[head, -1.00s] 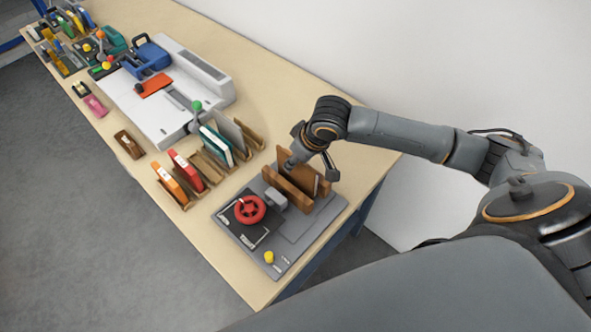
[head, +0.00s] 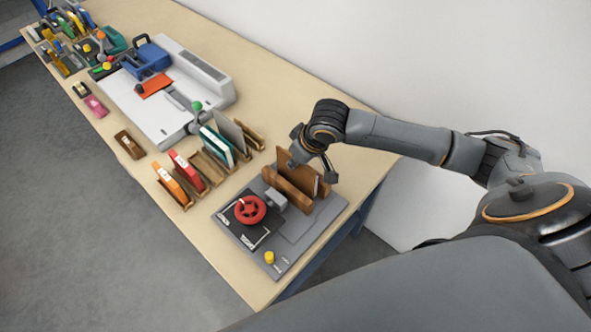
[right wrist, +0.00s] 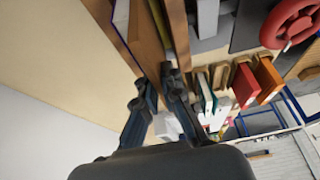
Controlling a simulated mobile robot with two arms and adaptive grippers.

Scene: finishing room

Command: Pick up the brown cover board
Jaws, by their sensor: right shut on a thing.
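The brown cover board (head: 284,158) stands upright in the press, next to thick brown wooden press boards (head: 287,190). My right gripper (head: 312,169) is at the board's top edge and shut on it, one finger on each side. In the right wrist view the fingers (right wrist: 157,92) close on the end of the brown board (right wrist: 146,40). The board's lower part is hidden in the press. My left gripper is not in view.
The press has a grey base (head: 312,226) and a red handwheel (head: 250,209). Wooden racks with orange, red and teal books (head: 215,147) stand to its left. A white machine (head: 150,108) is farther back. A white wall (head: 330,50) runs behind the table.

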